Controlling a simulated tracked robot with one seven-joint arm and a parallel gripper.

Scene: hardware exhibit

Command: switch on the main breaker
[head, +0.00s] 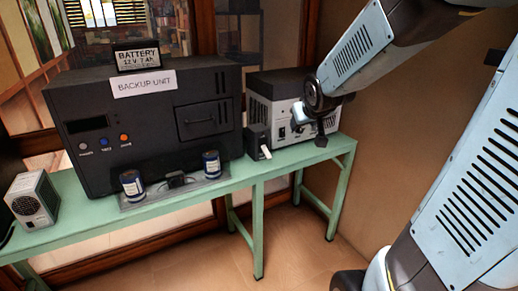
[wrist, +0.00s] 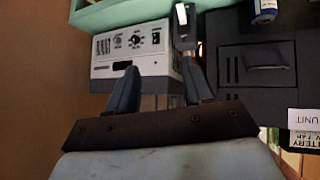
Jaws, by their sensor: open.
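A small black box with a pale lever (head: 264,151) stands on the green bench between the backup unit and a grey-white instrument; it looks like the breaker, but I can read no label on it. The lever slants down toward the bench's front edge. The box also shows at the top of the wrist view (wrist: 181,14), which is upside down. My gripper (wrist: 160,72) is open and empty, its fingers apart in front of the instrument and short of the black box. In the head view my arm's end is near the instrument's front, with the fingers hard to make out.
The big black backup unit (head: 150,130) carries a battery sign. Two blue cans (head: 131,186) (head: 211,164) stand before it on a tray. The grey-white instrument (head: 285,122) with knobs is on the right. A small vented box (head: 32,199) is at left on the bench (head: 245,180).

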